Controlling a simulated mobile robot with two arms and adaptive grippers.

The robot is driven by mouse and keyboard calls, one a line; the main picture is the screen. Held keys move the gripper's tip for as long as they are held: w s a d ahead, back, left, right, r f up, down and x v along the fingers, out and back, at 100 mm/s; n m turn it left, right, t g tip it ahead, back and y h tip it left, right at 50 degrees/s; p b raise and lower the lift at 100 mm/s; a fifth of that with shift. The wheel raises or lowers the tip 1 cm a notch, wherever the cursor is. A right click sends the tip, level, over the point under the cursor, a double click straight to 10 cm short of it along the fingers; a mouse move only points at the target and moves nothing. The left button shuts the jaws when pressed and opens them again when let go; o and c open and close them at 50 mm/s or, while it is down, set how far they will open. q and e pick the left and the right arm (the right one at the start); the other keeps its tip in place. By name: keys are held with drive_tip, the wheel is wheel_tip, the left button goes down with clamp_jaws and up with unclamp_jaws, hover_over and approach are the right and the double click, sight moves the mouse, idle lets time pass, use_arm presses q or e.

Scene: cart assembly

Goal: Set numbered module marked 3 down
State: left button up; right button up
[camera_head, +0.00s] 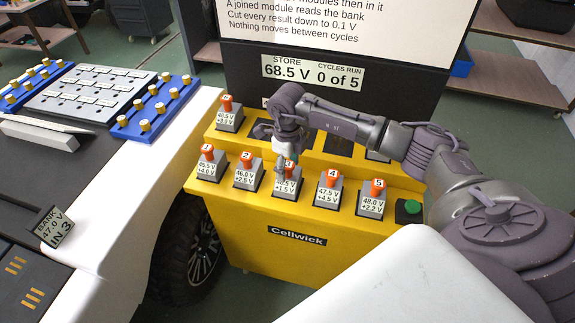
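The module marked 3 (287,188) is a grey block with a voltage label and an orange knob. It stands upright in the middle of the front row on the yellow Cellwick stand (262,255), between modules 2 (247,176) and 4 (328,195). My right gripper (284,163) comes down from above at its knob. The fingers partly cover the knob and the label, and I cannot tell whether they are closed on it. Whether the module sits fully on its seat is also unclear. My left gripper is not in view.
Modules 1 (207,165) and 5 (372,202) end the front row; another module (229,116) stands behind at left. A green button (409,210) is at the right end. The display (312,72) reads 68.5 V, 0 of 5. A bank sign (53,228) is at left.

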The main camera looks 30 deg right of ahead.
drive_tip(key=shift+r, duration=0.15)
drive_tip(key=shift+r, duration=0.25)
wheel_tip(320, 180, up, 12)
drive_tip(key=b, duration=0.2)
drive_tip(key=shift+f, duration=0.2)
